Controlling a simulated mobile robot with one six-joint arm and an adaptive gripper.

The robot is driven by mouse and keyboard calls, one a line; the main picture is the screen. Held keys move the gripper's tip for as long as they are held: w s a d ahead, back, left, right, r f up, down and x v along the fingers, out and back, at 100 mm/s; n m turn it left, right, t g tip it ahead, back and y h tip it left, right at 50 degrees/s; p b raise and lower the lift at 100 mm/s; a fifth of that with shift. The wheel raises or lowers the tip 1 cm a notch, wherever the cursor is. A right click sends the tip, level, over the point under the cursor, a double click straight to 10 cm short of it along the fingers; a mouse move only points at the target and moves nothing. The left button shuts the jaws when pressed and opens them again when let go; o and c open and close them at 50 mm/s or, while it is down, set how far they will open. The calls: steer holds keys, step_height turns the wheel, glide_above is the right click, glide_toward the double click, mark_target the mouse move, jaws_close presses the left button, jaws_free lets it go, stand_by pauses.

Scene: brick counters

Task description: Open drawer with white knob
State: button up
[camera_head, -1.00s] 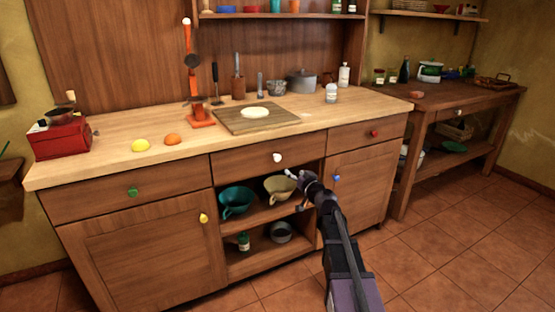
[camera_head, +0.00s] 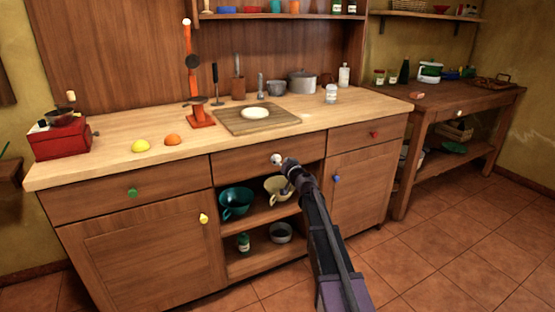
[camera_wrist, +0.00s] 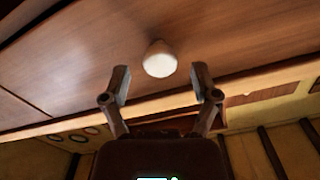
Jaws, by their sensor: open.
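The white knob (camera_head: 276,159) is on the front of the middle top drawer (camera_head: 238,163), which is closed. In the wrist view the white knob (camera_wrist: 160,59) sits just beyond and between my two spread fingertips, and nothing is held. My gripper (camera_wrist: 161,82) is open, with one finger on each side of the knob's line. In the head view my gripper (camera_head: 284,163) is close to the knob, at its lower right, and partly covers the right part of the drawer front.
Below the drawer is an open shelf with a teal bowl (camera_head: 236,202) and a cream bowl (camera_head: 277,188). Other knobs are green (camera_head: 132,192), yellow (camera_head: 204,218), blue (camera_head: 337,178) and red (camera_head: 374,134). The tiled floor in front of the counter is clear.

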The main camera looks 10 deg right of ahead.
steer(key=shift+x, duration=1.2)
jaws_close()
